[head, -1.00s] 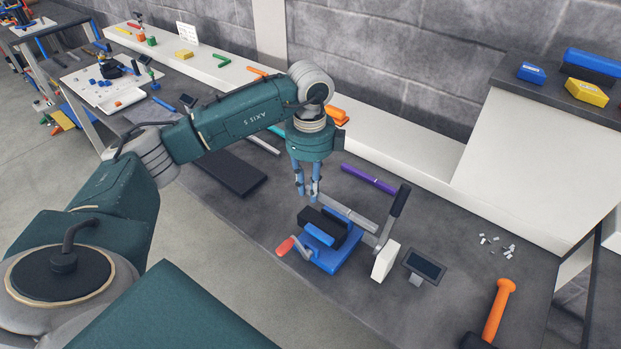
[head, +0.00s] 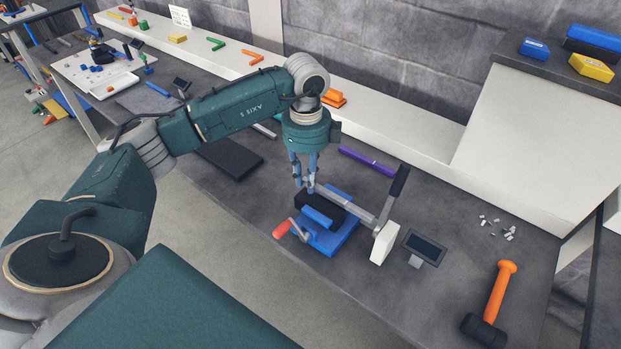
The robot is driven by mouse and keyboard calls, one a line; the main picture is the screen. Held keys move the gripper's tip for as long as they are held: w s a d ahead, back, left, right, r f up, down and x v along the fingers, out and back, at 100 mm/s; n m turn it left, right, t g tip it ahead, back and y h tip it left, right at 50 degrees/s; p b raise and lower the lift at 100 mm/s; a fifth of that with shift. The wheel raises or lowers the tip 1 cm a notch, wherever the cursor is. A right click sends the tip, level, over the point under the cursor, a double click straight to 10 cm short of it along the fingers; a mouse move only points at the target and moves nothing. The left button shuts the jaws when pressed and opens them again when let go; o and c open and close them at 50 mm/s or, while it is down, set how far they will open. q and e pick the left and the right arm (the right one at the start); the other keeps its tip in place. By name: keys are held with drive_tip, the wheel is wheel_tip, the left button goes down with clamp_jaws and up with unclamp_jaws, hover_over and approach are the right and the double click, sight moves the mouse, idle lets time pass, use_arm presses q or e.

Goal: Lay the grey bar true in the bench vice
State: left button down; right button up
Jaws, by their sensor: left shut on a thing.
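The grey bar (head: 347,204) slants from upper left to lower right, just behind the vice's black jaw. My left gripper (head: 304,187) points down and is shut on the bar near its upper left end. The bench vice (head: 341,237) is blue with a dark jaw block and a red-handled crank (head: 282,229) at its left. The bar looks close to the jaws, but I cannot tell whether it touches them or lies level. The gripper's fingertips partly cover the bar's end. My right gripper is not in view.
Right of the vice are a lever with a black handle (head: 397,181), a white block (head: 384,243) and a small dark screen (head: 425,246). A purple bar (head: 367,162) lies behind. A mallet (head: 497,300) lies at right. Bench between screen and mallet is clear.

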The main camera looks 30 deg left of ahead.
use_arm(q)
drive_tip(key=shift+f+b, duration=1.1)
drive_tip(key=shift+f, duration=0.45)
drive_tip(key=c, duration=1.5)
unclamp_jaws()
wheel_tip(320, 180, up, 12)
drive_tip(key=shift+r, duration=0.1)
drive_tip(key=shift+s, duration=0.1)
